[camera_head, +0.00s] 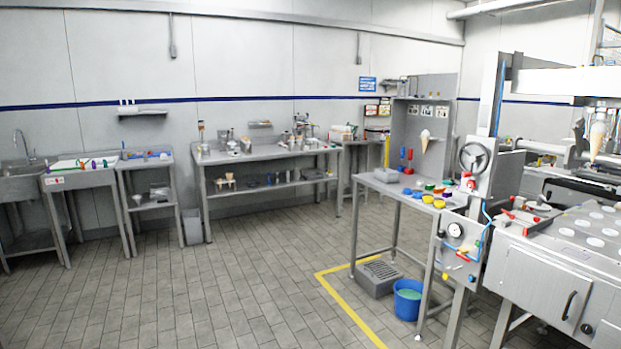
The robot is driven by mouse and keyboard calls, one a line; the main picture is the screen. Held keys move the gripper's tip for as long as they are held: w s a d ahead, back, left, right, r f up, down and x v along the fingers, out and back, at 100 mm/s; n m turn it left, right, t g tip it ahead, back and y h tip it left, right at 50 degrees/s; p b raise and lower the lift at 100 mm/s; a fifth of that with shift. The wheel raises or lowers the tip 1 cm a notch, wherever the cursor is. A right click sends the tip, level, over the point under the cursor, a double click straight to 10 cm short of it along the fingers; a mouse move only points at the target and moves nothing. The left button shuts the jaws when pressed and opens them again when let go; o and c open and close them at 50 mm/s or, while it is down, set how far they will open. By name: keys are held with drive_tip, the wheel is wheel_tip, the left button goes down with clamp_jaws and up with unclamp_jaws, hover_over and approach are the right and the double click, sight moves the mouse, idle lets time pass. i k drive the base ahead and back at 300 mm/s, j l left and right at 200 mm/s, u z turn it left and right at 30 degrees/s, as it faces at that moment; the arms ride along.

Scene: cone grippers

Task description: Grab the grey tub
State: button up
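No object is plainly the only grey tub. A low grey box-like container (378,279) with a slotted top sits on the floor under the right-hand workbench, beside a blue bucket (407,299). Small grey blocks or tubs (386,175) rest on that bench's top, near its far left corner. A grey upright bin (192,227) stands on the floor at the left, between two metal tables. My gripper is not in view.
The tiled floor (230,290) is open in the middle and front. A yellow line (345,305) marks the floor before the right-hand workbench (372,181). A machine with a metal cabinet (545,285) fills the right. Tables line the back wall.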

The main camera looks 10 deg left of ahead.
sight(386, 176)
drive_tip(key=i+u, duration=0.1)
drive_tip(key=i, duration=0.55)
drive_tip(key=i+l+u, duration=0.1)
drive_tip(key=i, duration=0.6)
drive_tip(key=i+l+u, duration=0.1)
drive_tip(key=i, duration=0.55)
drive_tip(key=i+j+u, duration=0.1)
drive_tip(key=i+j, duration=0.15)
drive_tip(key=i, duration=1.1)
drive_tip(key=i+j+u, duration=0.1)
drive_tip(key=i, duration=1.3)
drive_tip(key=i+l+z, duration=0.15)
drive_tip(key=i+z, duration=0.6)
drive_tip(key=i+j+z, duration=0.15)
drive_tip(key=i+z, duration=0.25)
